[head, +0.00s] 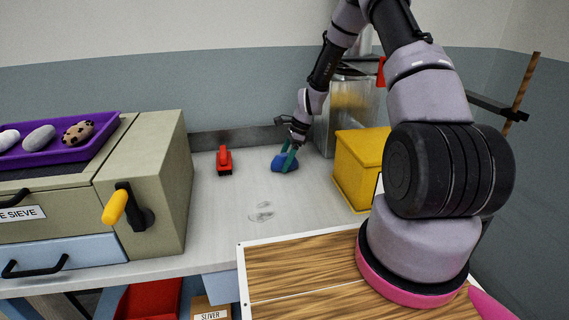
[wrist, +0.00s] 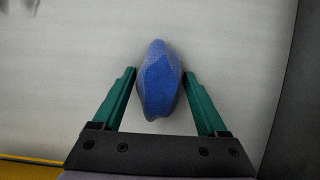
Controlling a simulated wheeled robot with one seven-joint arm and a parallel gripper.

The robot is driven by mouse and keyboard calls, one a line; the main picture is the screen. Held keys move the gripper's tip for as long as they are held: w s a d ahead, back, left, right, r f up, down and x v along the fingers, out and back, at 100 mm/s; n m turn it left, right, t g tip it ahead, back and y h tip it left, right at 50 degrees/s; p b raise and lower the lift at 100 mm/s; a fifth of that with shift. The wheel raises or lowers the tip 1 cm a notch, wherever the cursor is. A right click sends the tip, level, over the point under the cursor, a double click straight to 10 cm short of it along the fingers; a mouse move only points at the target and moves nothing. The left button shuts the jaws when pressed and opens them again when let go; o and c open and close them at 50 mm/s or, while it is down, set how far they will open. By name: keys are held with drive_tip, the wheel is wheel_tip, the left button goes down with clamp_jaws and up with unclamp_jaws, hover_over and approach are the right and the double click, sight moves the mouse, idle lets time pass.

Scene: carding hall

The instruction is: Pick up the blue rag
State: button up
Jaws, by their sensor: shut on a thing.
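The blue rag (head: 281,163) is a small bunched lump on the grey-white worktop (head: 225,220), toward the back middle in the head view. In the wrist view the blue rag (wrist: 158,82) lies lengthwise between the two green fingers. My gripper (head: 289,160) reaches down to the rag from above, and its green fingers are at the rag. In the wrist view my gripper (wrist: 160,85) is shut on the rag, with a finger at each side. I cannot tell whether the rag is lifted off the worktop.
A red tool (head: 224,160) lies left of the rag. A yellow box (head: 361,166) stands close on the right, with a metal container (head: 352,105) behind it. A sieve machine (head: 150,180) bears a purple tray (head: 62,140) at left. The worktop's middle is mostly clear.

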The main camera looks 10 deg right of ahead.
sight(285, 154)
wheel_tip(285, 154, up, 10)
drive_tip(key=shift+r, duration=0.1)
drive_tip(key=o, duration=0.9)
drive_tip(key=shift+c, duration=0.2)
drive_tip(key=c, duration=0.5)
drive_tip(key=shift+s, duration=0.1)
